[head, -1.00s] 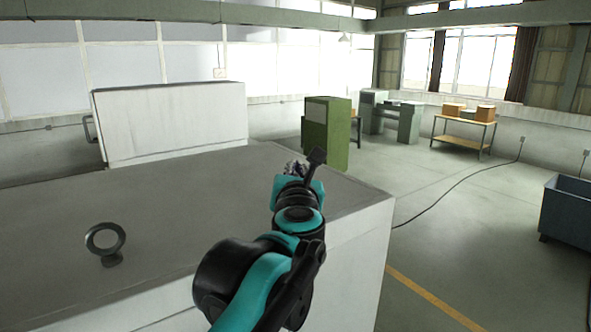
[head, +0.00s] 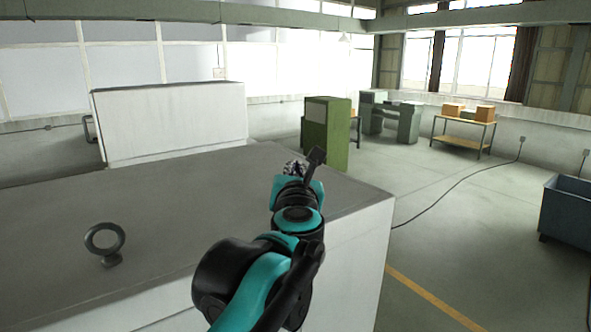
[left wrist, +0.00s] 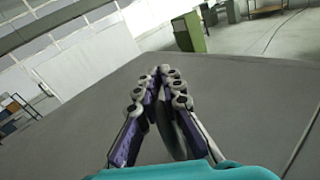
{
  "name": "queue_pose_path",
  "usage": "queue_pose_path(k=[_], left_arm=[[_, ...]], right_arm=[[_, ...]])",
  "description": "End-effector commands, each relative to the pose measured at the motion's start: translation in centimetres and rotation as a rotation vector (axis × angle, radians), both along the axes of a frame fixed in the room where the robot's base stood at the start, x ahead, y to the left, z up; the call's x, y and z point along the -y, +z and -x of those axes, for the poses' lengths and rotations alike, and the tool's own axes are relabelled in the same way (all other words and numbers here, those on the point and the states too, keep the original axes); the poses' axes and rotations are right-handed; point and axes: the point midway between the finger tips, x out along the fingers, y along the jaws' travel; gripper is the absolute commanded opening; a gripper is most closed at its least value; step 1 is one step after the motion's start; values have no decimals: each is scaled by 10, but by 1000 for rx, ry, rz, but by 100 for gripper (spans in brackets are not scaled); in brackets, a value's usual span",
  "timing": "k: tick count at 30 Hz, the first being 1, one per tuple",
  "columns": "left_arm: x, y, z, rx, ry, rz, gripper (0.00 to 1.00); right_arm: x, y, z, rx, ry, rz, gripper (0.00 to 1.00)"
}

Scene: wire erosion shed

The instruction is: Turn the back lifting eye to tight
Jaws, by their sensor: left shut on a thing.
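A grey lifting eye (head: 105,240), a ring on a short collar, stands upright on the left of the grey machine top (head: 190,195), with no gripper near it. My left gripper (head: 295,168) is over the far part of the same top, seen from behind. In the left wrist view its two purple, knuckled fingers (left wrist: 160,85) are closed together on a dark, narrow thing (left wrist: 172,125), which looks like the back lifting eye seen edge-on. The fingers hide most of it, and its foot and thread do not show. My right gripper is not in view.
A white cabinet (head: 175,125) stands behind the machine top, and a green cabinet (head: 327,130) stands beyond its far corner. A blue bin (head: 567,212) is at the right. A cable (head: 460,178) crosses the open floor.

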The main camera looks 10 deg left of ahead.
Motion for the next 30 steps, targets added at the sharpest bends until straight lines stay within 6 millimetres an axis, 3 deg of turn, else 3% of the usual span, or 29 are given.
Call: queue_pose_path(k=[2, 5, 17, 30], left_arm=[[0, 1, 0, 1, 0, -1, 0], [0, 1, 0, 1, 0, -1, 27], [2, 0, 7, 1, -2, 0, 27], [21, -1, 92, 0, -5, -1, 27]], right_arm=[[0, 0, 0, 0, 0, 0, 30], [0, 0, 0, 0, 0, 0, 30], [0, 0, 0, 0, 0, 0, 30], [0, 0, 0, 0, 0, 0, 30]])
